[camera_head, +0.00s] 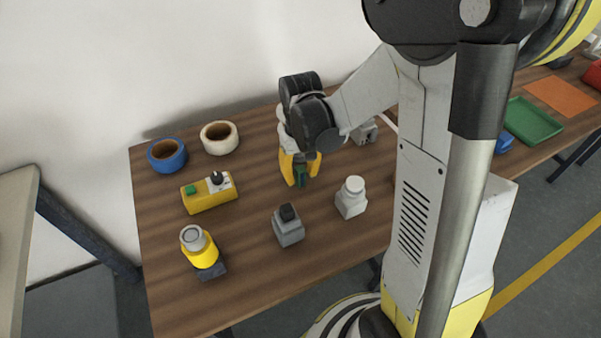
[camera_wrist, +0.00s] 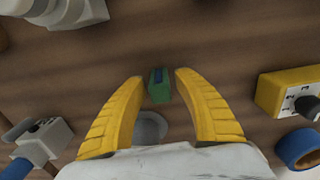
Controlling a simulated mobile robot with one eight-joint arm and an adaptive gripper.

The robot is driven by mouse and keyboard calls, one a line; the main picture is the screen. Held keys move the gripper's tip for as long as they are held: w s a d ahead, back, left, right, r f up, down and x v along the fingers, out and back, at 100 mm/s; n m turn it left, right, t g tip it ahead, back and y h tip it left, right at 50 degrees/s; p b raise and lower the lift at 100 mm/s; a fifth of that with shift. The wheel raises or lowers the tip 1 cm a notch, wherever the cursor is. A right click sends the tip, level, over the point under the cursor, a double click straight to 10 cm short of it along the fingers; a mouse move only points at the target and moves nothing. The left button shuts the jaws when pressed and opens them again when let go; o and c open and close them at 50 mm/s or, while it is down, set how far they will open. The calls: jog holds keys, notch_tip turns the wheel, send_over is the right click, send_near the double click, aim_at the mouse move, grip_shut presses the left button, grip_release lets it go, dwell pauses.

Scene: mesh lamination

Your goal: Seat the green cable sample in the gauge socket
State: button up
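A small green block with a dark blue top, which looks like the green cable sample (camera_wrist: 158,91), stands between my gripper's fingertips. My gripper (camera_wrist: 159,76) has two yellow fingers, one on each side of it, with narrow gaps visible. I cannot tell whether the sample touches the table. A grey round piece (camera_wrist: 150,127) lies between the fingers, nearer the palm. I cannot tell for certain which thing is the gauge socket.
A yellow box (camera_head: 209,195) with a dial, blue tape (camera_head: 166,154) and white tape (camera_head: 219,137) are left. A yellow piece (camera_head: 200,247), a grey block (camera_head: 288,226) and a white bottle (camera_head: 351,197) stand nearer. A grey block with blue (camera_wrist: 45,140) is left in the wrist view.

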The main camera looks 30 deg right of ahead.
notch_tip(320, 180, up, 11)
jog(key=p, duration=0.4)
jog(key=shift+r, duration=0.15)
jog(key=s+a+r+t, duration=0.4)
jog(key=s+r+t, duration=0.2)
jog(key=s+r, duration=0.3)
jog(key=shift+s+a+r+t+p, duration=0.3)
jog(key=shift+s+t+p, duration=0.1)
jog(key=shift+s, duration=0.3)
jog(key=shift+o, duration=1.2)
jog(key=shift+s, duration=0.15)
jog(key=g+p, duration=0.3)
jog(key=g, duration=0.4)
send_over(301, 172)
notch_tip(301, 172, down, 12)
jog(key=shift+r, duration=0.1)
notch_tip(301, 172, down, 6)
jog(key=shift+f+b, duration=0.1)
jog(key=shift+b, duration=1.15)
jog(key=f+b, duration=0.1)
jog(key=f, duration=0.1)
jog(key=f+b, duration=0.1)
jog(key=f, duration=0.2)
jog(key=shift+w+d+f, duration=0.2)
jog(key=shift+f, duration=0.05)
